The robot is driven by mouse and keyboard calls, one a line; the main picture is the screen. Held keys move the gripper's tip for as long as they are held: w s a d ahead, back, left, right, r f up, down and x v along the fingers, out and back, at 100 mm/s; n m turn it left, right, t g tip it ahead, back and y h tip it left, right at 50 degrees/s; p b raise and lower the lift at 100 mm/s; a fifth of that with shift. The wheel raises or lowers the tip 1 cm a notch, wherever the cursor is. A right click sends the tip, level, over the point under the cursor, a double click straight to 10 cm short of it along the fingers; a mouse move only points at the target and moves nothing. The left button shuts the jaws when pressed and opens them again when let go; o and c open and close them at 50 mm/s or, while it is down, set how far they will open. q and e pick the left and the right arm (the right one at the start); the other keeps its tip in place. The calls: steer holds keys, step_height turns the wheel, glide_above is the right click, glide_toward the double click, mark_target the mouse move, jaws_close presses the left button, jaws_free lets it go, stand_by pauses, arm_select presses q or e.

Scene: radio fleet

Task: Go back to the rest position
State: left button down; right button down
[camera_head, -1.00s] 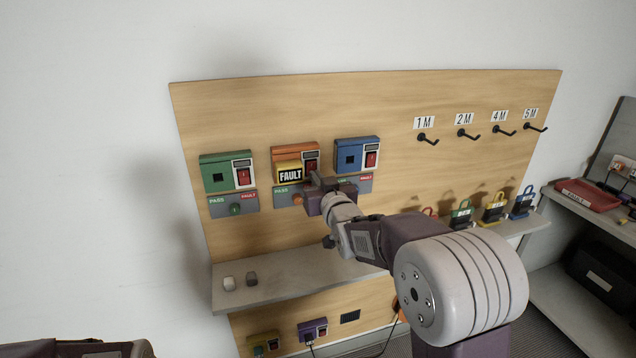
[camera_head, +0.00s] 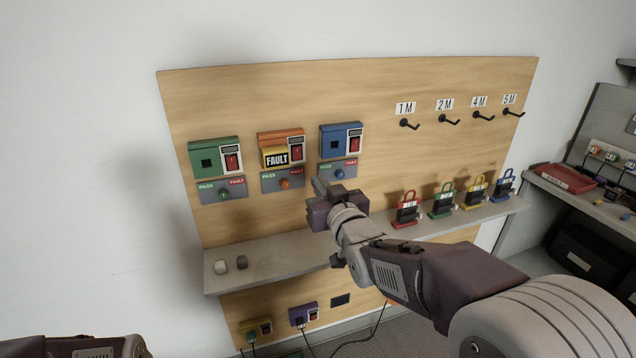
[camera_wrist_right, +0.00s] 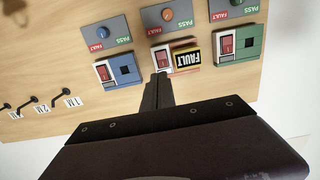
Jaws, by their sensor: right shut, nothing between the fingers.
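My right gripper (camera_head: 318,188) is shut and empty, in front of the wooden board, just below the blue box's PASS/FAULT plate. In the right wrist view its closed fingers (camera_wrist_right: 158,90) point at the board near the orange unit. The orange box (camera_head: 281,142) carries a yellow FAULT tag (camera_head: 276,157), with an orange knob (camera_head: 285,183) below. The green box (camera_head: 215,156) is on its left and the blue box (camera_head: 341,140) on its right. Part of my left arm shows at the bottom left; its gripper is out of frame.
A grey shelf (camera_head: 285,262) below holds two small blocks and several coloured padlocks, including a red one (camera_head: 406,210). Empty hooks (camera_head: 409,125) stick out at the upper right. A side bench holds a red case (camera_head: 565,178). The left wall is clear.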

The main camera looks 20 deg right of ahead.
steer(key=shift+s, duration=0.1)
step_height(320, 180, down, 13)
steer(key=s+g, duration=0.3)
steer(key=g, duration=0.2)
steer(key=s+f+g, duration=1.1)
steer(key=s+f, duration=0.6)
steer(key=s, duration=0.2)
step_height(320, 180, up, 16)
steer(key=s+p, duration=0.1)
steer(key=p, duration=1.4)
steer(key=shift+s+f+m, duration=0.25)
steer(key=shift+s+m, duration=0.05)
steer(key=shift+s, duration=0.05)
